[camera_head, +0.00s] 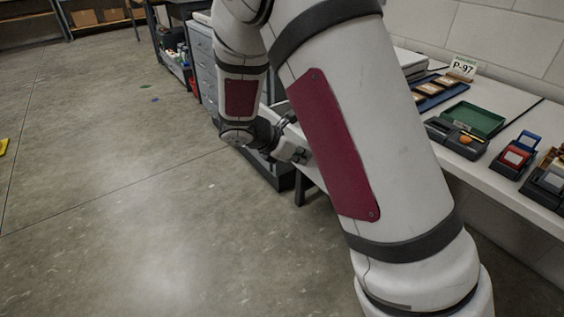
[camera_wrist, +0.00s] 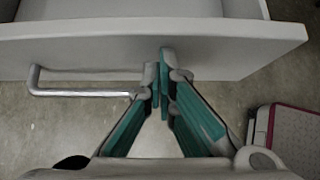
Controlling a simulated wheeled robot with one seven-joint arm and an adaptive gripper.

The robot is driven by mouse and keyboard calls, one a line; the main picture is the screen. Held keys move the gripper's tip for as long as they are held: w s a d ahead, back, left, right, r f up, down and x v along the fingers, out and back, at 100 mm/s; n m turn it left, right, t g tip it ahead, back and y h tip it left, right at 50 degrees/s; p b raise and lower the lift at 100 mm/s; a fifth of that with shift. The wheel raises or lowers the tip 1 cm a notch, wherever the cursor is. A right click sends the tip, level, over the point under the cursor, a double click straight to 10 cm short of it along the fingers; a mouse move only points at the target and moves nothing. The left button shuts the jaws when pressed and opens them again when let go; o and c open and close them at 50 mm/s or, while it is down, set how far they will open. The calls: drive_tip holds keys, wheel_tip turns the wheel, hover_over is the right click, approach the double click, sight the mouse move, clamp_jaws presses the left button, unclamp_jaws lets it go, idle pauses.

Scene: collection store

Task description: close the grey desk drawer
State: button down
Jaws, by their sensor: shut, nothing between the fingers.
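The grey desk drawer (camera_wrist: 230,35) fills the top of the wrist view, its front panel running across the picture. It stands open, with part of its inside showing behind the panel. Its metal bar handle (camera_wrist: 80,93) sticks out at the left of the panel. My gripper (camera_wrist: 163,75) is shut and empty, with its fingertips at the drawer front, just right of the handle. I cannot tell if they touch the panel. In the head view my gripper (camera_head: 298,150) is at the desk's near side, and my arm hides most of the drawer.
A white desk (camera_head: 500,185) on the right carries a green tray (camera_head: 472,119), a blue tray (camera_head: 437,92), stamp-like items (camera_head: 516,155) and a "P-97" sign (camera_head: 462,68). A grey drawer cabinet (camera_head: 204,75) stands behind my arm.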

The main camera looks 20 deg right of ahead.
drive_tip(key=w+d, duration=0.1)
drive_tip(key=d, duration=0.5)
drive_tip(key=w+d+p, duration=0.1)
drive_tip(key=w+d, duration=0.1)
drive_tip(key=d, duration=0.5)
drive_tip(key=w+d+p, duration=0.1)
drive_tip(key=w+d, duration=0.1)
drive_tip(key=d, duration=0.5)
drive_tip(key=shift+d, duration=0.15)
drive_tip(key=shift+d+r, duration=0.1)
drive_tip(key=shift+a+p, duration=0.3)
drive_tip(key=shift+a, duration=0.05)
drive_tip(key=a, duration=0.3)
drive_tip(key=s+a+p, duration=0.1)
drive_tip(key=shift+a+r, duration=0.3)
drive_tip(key=shift+r, duration=0.1)
drive_tip(key=p+v, duration=0.2)
drive_tip(key=v, duration=0.6)
drive_tip(key=shift+s+a+r, duration=0.15)
drive_tip(key=shift+a+r, duration=0.05)
drive_tip(key=shift+a, duration=0.1)
